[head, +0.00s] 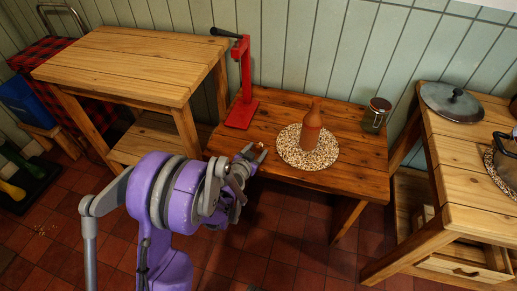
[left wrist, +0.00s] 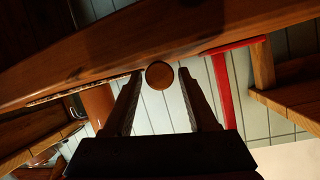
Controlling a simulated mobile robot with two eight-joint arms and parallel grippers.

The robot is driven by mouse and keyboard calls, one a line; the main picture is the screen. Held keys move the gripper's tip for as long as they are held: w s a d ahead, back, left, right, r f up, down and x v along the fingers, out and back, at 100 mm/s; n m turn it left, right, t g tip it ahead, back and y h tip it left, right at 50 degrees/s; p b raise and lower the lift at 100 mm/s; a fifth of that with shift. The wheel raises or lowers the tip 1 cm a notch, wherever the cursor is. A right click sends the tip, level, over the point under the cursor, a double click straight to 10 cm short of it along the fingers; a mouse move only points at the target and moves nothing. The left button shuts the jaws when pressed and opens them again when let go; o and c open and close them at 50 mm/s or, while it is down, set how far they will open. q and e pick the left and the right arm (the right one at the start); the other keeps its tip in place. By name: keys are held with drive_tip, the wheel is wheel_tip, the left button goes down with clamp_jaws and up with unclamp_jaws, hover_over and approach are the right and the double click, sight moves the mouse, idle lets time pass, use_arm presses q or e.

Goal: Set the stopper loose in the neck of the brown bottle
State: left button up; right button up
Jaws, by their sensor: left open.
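The brown bottle (head: 312,122) stands upright on a round speckled mat (head: 292,152) on the low dark wooden table. Part of it also shows at the left of the left wrist view (left wrist: 100,104). The round brown stopper (left wrist: 159,75) shows between the fingertips in the left wrist view, with a gap on either side. In the head view, a small light-brown bit by the fingertips at the table's front edge may be the stopper. My left gripper (head: 252,155) is open, left of the mat and apart from the bottle. My right gripper is not in view.
A red stand (head: 242,90) with a black handle rises on the table's left rear. A glass jar (head: 376,115) with a metal lid stands right of the bottle. Pine tables flank the low table (head: 350,172); the right one holds a metal lid (head: 452,102) and a pot.

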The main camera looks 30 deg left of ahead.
use_arm(q)
clamp_jaws()
